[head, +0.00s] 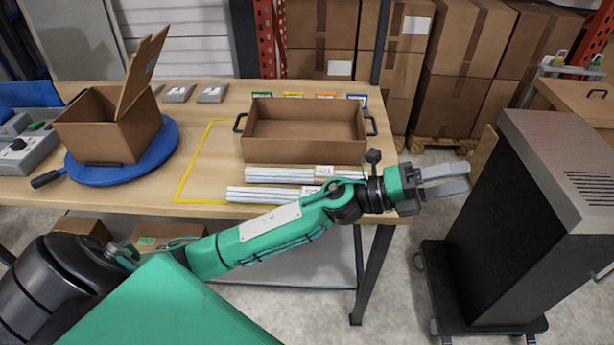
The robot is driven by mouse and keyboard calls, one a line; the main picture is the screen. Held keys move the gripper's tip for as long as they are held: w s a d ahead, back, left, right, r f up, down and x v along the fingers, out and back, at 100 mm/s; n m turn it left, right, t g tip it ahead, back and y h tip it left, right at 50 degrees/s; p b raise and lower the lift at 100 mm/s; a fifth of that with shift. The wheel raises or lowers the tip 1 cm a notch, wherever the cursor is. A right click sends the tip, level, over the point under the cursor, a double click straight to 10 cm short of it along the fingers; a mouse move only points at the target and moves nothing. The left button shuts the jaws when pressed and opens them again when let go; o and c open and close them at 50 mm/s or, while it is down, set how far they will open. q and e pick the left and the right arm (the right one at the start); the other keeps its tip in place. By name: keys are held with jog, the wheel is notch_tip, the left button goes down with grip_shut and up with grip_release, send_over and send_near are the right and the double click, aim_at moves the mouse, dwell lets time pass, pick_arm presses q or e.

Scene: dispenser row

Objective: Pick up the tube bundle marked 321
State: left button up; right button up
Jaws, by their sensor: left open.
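Two bundles of white tubes lie side by side on the wooden table. The far bundle (280,175) has a small pale tag (323,171) at its right end; its print is too small to read surely. The near bundle (270,194) is partly hidden at its right end by my left arm, and I cannot read a mark on it. My left gripper (465,178) is open and empty, out past the table's right edge, to the right of both bundles. My right gripper is not in view.
An open cardboard tray (306,152) with black handles stands just behind the bundles. An open box (108,130) sits on a blue turntable (165,150) at the left. A dark cabinet (530,210) on casters stands close to the right.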

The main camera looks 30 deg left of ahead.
pick_arm(q)
notch_tip(320, 180, down, 2)
jog(key=d+m+g+y, duration=0.1)
jog(key=d+m+g, duration=0.1)
jog(key=m+g, duration=0.6)
jog(key=m+g+y, duration=0.4)
jog(key=m+y, duration=0.1)
jog(key=y, duration=1.6)
send_over(307, 171)
jog(key=x, duration=0.3)
jog(key=w+d+x, duration=0.1)
jog(key=x, duration=0.3)
jog(key=d+x, duration=0.1)
jog(key=x, duration=0.2)
jog(key=shift+w+f, duration=0.2)
jog(key=shift+f, duration=0.35)
jog(key=shift+a+f, duration=0.1)
jog(key=shift+f, duration=0.7)
jog(key=x, duration=0.3)
jog(key=shift+d+f+p, duration=0.3)
jog(key=shift+d+p, duration=0.05)
jog(key=shift+a+f, duration=0.1)
jog(key=shift+f, duration=0.45)
jog(key=c, duration=1.1)
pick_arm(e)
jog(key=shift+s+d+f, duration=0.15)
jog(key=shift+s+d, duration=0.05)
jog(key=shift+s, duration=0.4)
